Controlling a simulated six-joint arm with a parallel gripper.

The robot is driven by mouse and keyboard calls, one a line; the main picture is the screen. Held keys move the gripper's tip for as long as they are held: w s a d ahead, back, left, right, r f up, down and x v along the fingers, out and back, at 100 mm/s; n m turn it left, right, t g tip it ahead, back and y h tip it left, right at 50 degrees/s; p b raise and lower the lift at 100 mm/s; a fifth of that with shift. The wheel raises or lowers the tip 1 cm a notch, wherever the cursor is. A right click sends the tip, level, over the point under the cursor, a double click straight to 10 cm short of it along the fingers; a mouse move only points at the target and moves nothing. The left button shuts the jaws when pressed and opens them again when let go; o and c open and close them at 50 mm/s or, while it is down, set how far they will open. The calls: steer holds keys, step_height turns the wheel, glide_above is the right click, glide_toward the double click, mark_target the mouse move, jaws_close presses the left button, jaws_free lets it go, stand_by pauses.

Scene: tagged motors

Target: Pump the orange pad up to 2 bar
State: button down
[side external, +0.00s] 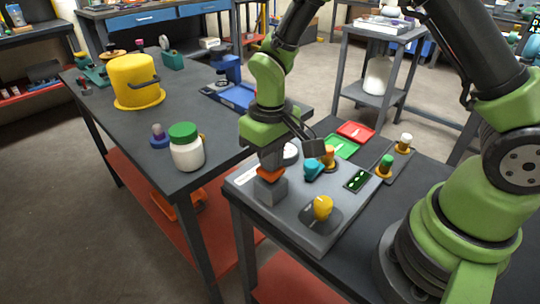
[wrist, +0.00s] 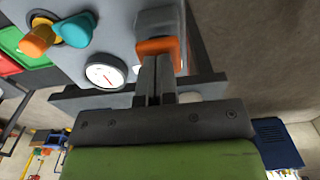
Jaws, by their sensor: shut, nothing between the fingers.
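The orange pad (side external: 268,174) sits on top of a grey block (side external: 271,189) at the left side of a grey panel box. In the wrist view, the pad (wrist: 160,47) is just beyond my fingertips (wrist: 155,62). My gripper (side external: 271,164) is shut and empty, pointing down right over the pad. The tips look touching or very close; I cannot tell which. A round white gauge (wrist: 106,72) is beside the pad, and it shows partly behind my gripper in the side view (side external: 290,154). Its needle is too small to read.
The panel also carries a teal knob (side external: 313,168), an orange knob (side external: 328,156), a yellow knob (side external: 322,206) and a dark display (side external: 357,180). Red (side external: 355,132) and green (side external: 341,146) trays lie behind. A white jar (side external: 187,154) stands on the left bench.

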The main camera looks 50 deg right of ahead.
steer(key=shift+r, duration=2.2)
step_height(320, 180, up, 6)
steer(key=s+d+r+m+t+y, duration=0.1)
steer(key=s+r+m+t, duration=0.1)
steer(key=s+r, duration=0.3)
steer(key=s+d+r+m+t+y, duration=0.1)
steer(key=s+r+t, duration=0.4)
steer(key=s, duration=0.5)
steer(key=shift+s+d+r+m, duration=0.25)
steer(key=shift+s+d+m, duration=0.2)
steer(key=shift+d, duration=0.2)
